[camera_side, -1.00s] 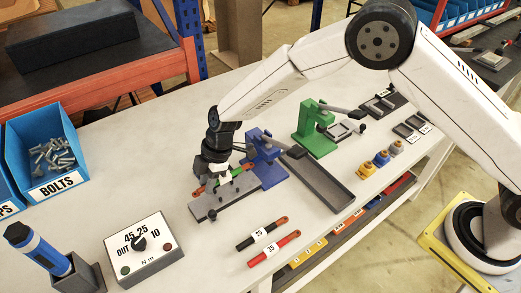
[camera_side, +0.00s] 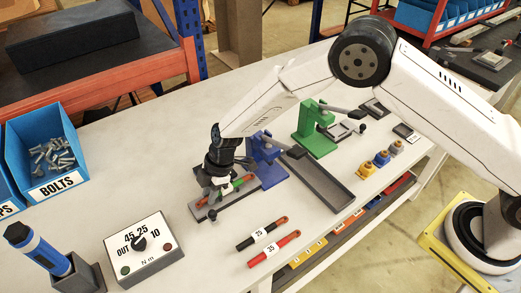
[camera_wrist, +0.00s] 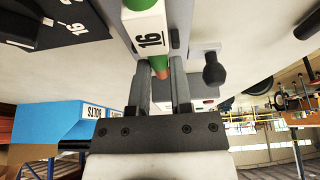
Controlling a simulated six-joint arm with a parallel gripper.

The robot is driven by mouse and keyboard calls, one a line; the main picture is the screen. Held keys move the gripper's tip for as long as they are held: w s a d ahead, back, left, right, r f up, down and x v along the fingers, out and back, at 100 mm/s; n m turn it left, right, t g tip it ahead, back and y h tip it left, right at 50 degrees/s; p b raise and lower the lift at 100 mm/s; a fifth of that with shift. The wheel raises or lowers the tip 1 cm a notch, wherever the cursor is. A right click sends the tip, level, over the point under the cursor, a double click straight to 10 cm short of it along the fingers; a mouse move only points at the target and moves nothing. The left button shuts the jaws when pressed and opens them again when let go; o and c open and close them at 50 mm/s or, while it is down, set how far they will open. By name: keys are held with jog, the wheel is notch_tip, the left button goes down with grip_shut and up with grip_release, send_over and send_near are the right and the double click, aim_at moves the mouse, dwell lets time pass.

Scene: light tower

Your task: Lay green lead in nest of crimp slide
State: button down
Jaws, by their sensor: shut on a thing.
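The green lead (camera_side: 238,182) has a white label, and it also shows in the wrist view (camera_wrist: 148,37) with "16" on the label and a copper-red end. My gripper (camera_side: 217,190) is shut on the lead, and its two fingers (camera_wrist: 160,62) flank it in the wrist view. The crimp slide (camera_side: 203,211) is a grey plate in front of the blue press (camera_side: 262,153). The lead is low over the slide and roughly along it. My gripper hides part of the nest, so I cannot tell whether the lead touches it.
A grey tray (camera_side: 325,185) and a green press (camera_side: 314,135) stand to the right. A black lead (camera_side: 262,233) and a red lead (camera_side: 274,249) lie in front. A dial box (camera_side: 142,250) and a blue bolts bin (camera_side: 45,150) are left.

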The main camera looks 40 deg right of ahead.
dwell(0.8)
jog(key=shift+c, duration=2.2)
grip_release()
jog(key=shift+f, duration=0.1)
jog(key=shift+v, duration=3.5)
jog(key=shift+d+r, duration=0.15)
jog(key=shift+r, duration=0.25)
jog(key=shift+d, duration=0.1)
